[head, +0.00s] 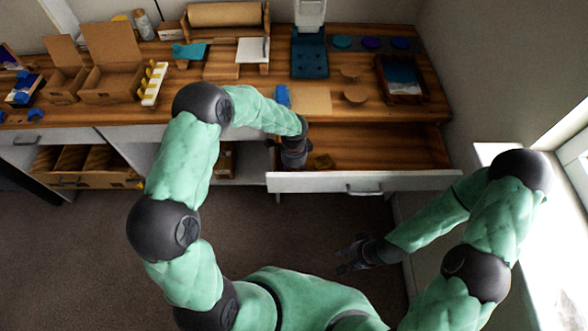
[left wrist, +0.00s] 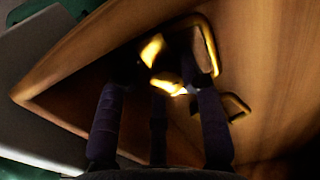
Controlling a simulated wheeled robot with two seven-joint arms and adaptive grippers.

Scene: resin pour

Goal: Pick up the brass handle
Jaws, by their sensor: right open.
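Brass handles lie in the open drawer (head: 385,181); in the head view they are a small dull gold patch (head: 323,161) right of my left gripper (head: 293,157). In the left wrist view a bright brass handle (left wrist: 164,66) shows just past my left fingers (left wrist: 160,85). A curved brass piece (left wrist: 209,46) and another brass handle (left wrist: 236,106) are beside it on the wood. My left gripper points down inside the drawer; dark shadow hides whether its fingertips touch or close on brass. My right gripper (head: 352,257) is open and empty, low in front of the drawer.
The wooden worktop (head: 225,88) above holds cardboard boxes (head: 112,70), a blue scale-like device (head: 309,55) and a framed tray (head: 402,78). The drawer's right part is clear.

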